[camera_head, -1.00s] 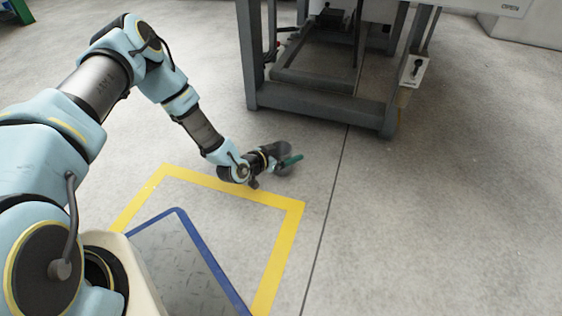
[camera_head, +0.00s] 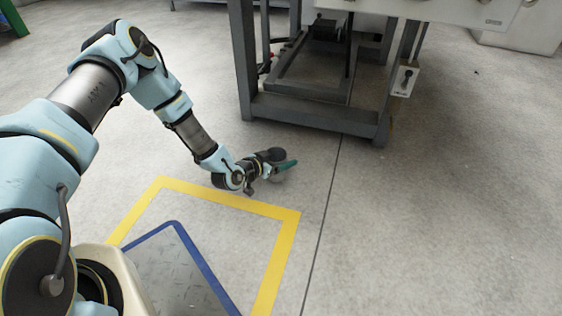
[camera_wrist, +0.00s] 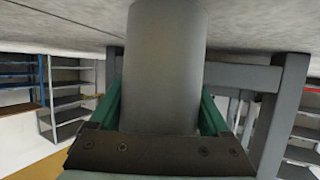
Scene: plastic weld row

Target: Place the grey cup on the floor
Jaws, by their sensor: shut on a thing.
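The grey cup (camera_wrist: 163,65) fills the middle of the wrist view, between the two green fingers of my gripper (camera_wrist: 163,110). The fingers are shut on its sides. The wrist view is upside down, with the floor at the top, and one end of the cup runs out of frame there. In the head view my gripper (camera_head: 286,165) is low over the concrete floor (camera_head: 420,220), just beyond the yellow line, with the cup's dark round mouth (camera_head: 277,154) showing beside the green finger. I cannot tell whether the cup touches the floor.
A grey steel machine frame (camera_head: 315,112) stands behind my gripper, with a small switch box (camera_head: 404,80) on its right. A yellow floor marking (camera_head: 283,255) surrounds the near area. Open floor lies to the right. Shelves (camera_wrist: 72,95) show in the wrist view.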

